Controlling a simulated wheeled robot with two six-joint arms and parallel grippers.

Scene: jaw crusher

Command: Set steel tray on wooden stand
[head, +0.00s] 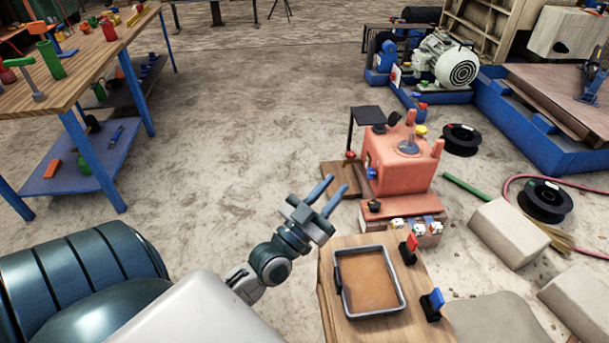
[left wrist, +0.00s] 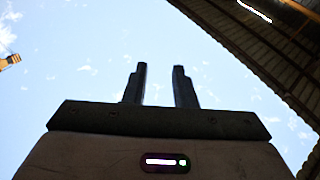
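The steel tray (head: 400,299) is a shallow rectangular tray with a grey metal rim and a brown inside. In the head view it lies flat on a wooden top (head: 334,325) at the lower middle right; whether this top is the wooden stand I cannot tell. My left gripper (head: 327,196) is up and to the left of the tray, apart from it, with its two fingers spread and nothing between them. In the left wrist view the left gripper (left wrist: 158,85) points at the sky, its fingers apart and empty. My right gripper is not in view.
A red jaw crusher (head: 400,160) stands just beyond the tray. Red and blue clamp-like pieces (head: 432,305) sit at the wooden top's right edge. Pale blocks (head: 508,232) lie to the right. A workbench (head: 85,75) stands at left. The floor between is clear.

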